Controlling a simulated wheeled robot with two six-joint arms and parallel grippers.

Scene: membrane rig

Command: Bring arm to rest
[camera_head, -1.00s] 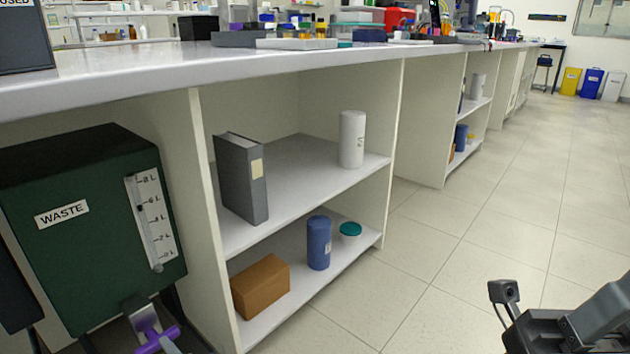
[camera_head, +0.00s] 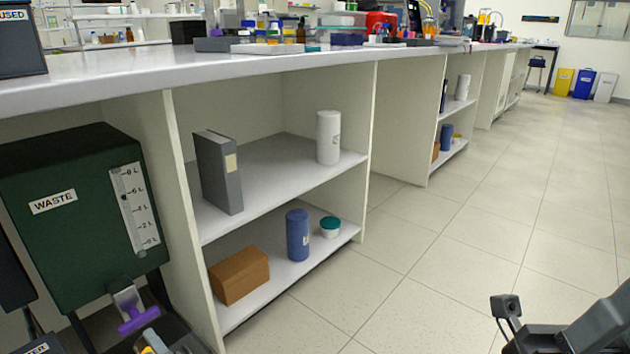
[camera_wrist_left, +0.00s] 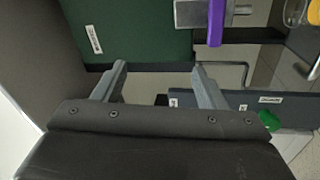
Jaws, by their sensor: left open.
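My left gripper (camera_wrist_left: 158,82) shows in the left wrist view, with its two grey fingers apart and nothing between them. It is in front of the dark green waste tank, whose side (camera_wrist_left: 120,25) fills the upper left there. The left gripper is not seen in the head view. My right arm's dark wrist part (camera_head: 535,340) and its small camera enter at the lower right of the head view. The right gripper's fingers are outside the frame.
The waste tank (camera_head: 65,220) with a purple-handled valve (camera_head: 138,318) stands under the bench (camera_head: 130,72) at left. Shelves beside it hold a grey binder (camera_head: 218,172), a white cylinder (camera_head: 328,137), a blue cylinder (camera_head: 297,235) and a brown box (camera_head: 239,274). The floor (camera_head: 450,260) at right is clear.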

